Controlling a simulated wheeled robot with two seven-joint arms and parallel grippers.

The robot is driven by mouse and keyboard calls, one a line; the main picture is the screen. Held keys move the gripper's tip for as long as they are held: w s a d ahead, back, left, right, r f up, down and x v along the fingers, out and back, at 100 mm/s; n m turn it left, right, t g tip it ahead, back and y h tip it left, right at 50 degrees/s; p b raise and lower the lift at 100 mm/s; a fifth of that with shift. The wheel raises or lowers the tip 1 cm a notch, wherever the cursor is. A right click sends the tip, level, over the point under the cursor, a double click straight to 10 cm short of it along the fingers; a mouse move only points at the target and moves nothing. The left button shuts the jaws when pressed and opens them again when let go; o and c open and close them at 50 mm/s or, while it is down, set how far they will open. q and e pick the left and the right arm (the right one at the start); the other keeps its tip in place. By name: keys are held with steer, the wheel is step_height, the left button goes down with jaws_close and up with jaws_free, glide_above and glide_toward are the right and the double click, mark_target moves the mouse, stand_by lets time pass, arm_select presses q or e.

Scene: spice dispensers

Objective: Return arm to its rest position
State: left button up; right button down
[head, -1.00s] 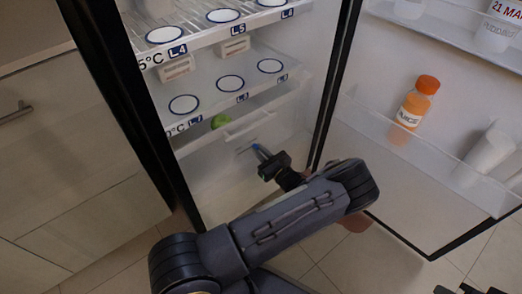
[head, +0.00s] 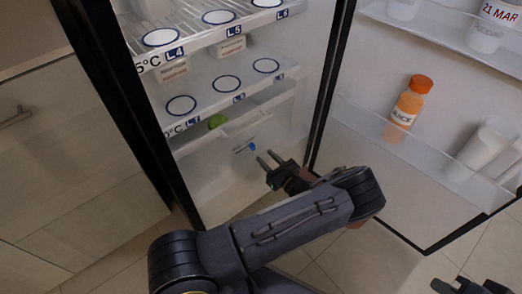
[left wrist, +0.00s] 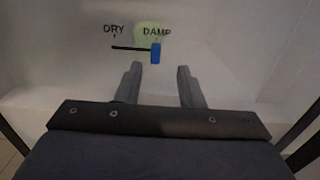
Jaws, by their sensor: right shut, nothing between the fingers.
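My left gripper (head: 266,160) is open and empty in front of the fridge's lower drawer (head: 215,185). A small blue slider knob (head: 252,147) on the drawer front is just beyond its fingertips, apart from them. In the left wrist view my left gripper (left wrist: 157,68) shows two spread fingers. The blue knob (left wrist: 155,53) stands at the right end of a dark slot, under the word DAMP, with DRY at the left. My right gripper (head: 455,286) is at the bottom right edge of the head view, shut and empty, partly cut off.
The open fridge door (head: 400,190) is on the right, with an orange juice bottle (head: 408,103) and white cups in its racks. Shelves (head: 215,95) with ringed labels are above the drawer. A green item (head: 217,121) shows inside the drawer. Cabinets (head: 70,170) stand left.

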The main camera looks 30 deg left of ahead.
arm_select(q)
steer(key=v, duration=0.2)
steer(key=shift+d, duration=0.3)
steer(key=s+a+r+n+g+h, duration=0.4)
steer(key=s+r+n+g+h, duration=0.55)
steer(key=s+n, duration=0.3)
steer(key=s+d+r+n+t+h, duration=0.45)
steer(key=s+r+n, duration=0.2)
steer(key=r, duration=0.25)
steer(key=s+d+r+n+t+h, duration=0.3)
steer(key=s+r+n+h, duration=0.25)
steer(key=s+r, duration=0.2)
step_height(320, 180, up, 35)
steer(key=p, duration=3.4)
steer(key=shift+t+h, duration=0.3)
steer(key=shift+h, duration=0.15)
